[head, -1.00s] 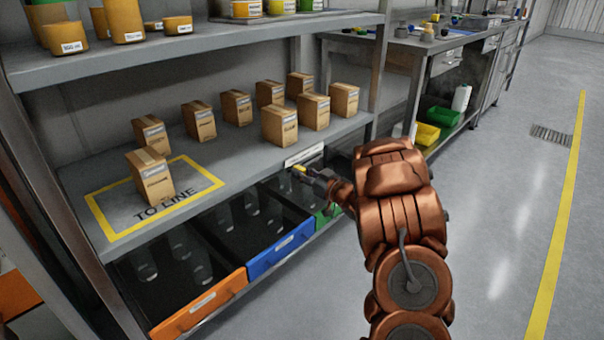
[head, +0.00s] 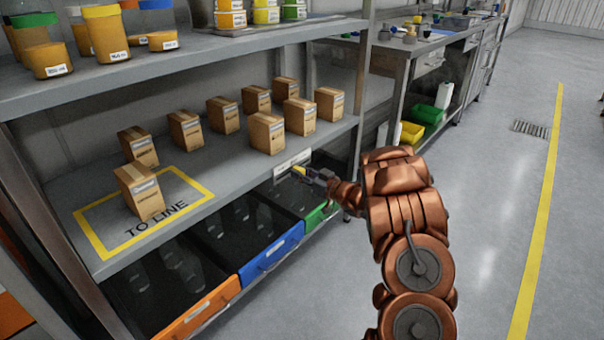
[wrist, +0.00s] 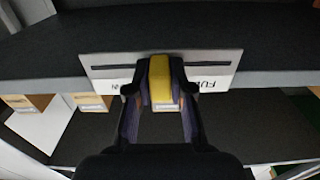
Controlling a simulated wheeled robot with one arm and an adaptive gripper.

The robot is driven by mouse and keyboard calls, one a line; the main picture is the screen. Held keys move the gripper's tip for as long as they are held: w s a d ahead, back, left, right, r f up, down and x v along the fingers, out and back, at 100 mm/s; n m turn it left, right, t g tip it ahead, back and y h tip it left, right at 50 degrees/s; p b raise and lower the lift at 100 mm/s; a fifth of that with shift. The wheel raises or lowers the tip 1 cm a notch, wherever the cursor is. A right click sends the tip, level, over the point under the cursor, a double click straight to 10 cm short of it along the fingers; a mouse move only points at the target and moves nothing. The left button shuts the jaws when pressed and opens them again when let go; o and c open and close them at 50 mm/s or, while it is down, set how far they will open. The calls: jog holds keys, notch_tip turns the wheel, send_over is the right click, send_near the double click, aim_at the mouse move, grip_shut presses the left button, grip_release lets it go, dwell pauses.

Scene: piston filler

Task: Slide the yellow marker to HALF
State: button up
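The yellow marker (wrist: 160,82) sits on a pale label plate (wrist: 105,66) with a dark slot, close to the slot's middle in the wrist view. Upside-down letters that look like part of "FULL" show right of it. Only a small scrap of lettering shows on the left, and the marker and fingers hide the plate's middle. My gripper (wrist: 160,98) has a finger on each side of the marker, apparently closed against it. In the head view, the marker (head: 299,170) shows small at my gripper (head: 311,175), just below the plate (head: 291,163) on the shelf edge.
Several cartons (head: 267,132) stand on the shelf (head: 215,170) above the plate. Blue (head: 271,252), orange (head: 205,308) and green (head: 318,214) bin fronts lie below. A workbench (head: 400,45) stands behind. The floor (head: 490,200) to the right is clear.

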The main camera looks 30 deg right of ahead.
jog(key=o, duration=0.4)
jog(key=v, duration=1.2)
dwell(0.4)
